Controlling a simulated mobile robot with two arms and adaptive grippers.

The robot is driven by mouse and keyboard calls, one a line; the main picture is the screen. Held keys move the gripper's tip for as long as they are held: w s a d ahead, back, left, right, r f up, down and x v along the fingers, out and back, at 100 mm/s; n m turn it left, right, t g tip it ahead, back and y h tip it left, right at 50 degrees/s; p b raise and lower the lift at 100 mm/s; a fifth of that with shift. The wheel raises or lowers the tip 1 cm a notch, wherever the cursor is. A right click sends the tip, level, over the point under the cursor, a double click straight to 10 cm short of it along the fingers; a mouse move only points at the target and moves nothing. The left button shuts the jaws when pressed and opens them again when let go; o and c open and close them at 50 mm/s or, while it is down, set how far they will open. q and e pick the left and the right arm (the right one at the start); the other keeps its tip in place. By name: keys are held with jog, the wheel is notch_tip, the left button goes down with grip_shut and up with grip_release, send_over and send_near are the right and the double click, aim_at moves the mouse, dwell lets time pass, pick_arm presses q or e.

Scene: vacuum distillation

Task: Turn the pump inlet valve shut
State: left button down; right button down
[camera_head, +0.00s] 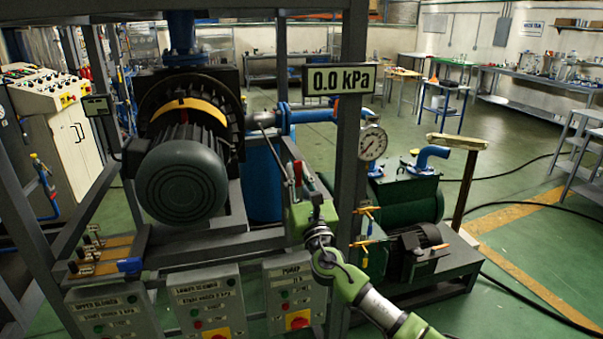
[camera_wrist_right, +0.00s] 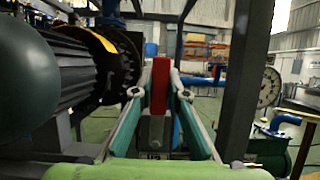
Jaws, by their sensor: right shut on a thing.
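The red valve handle (camera_head: 298,172) stands upright by the blue pipe, left of the grey frame post. In the right wrist view the red handle (camera_wrist_right: 160,86) is between the two fingers, with a grey body below it. My right gripper (camera_head: 299,184) is on the handle, and its fingertips (camera_wrist_right: 160,92) are closed around it from both sides. The valve body is mostly hidden behind the gripper and arm. The dial gauge (camera_head: 372,142) and the green pump (camera_head: 410,198) are to the right. My left gripper is in neither view.
A sign (camera_head: 339,79) reads 0.0 kPa. The grey frame post (camera_head: 349,130) stands close to the right of my gripper. A large motor (camera_head: 183,180) is on the left. The pump switch box (camera_head: 294,290) is below. Green floor is open at the right.

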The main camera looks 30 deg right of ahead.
jog(key=shift+a+f, duration=0.15)
jog(key=shift+f, duration=0.05)
dwell(0.3)
jog(key=c, duration=2)
grip_release()
jog(key=shift+r, duration=0.15)
jog(key=shift+o, duration=0.2)
jog(key=v, duration=1.2)
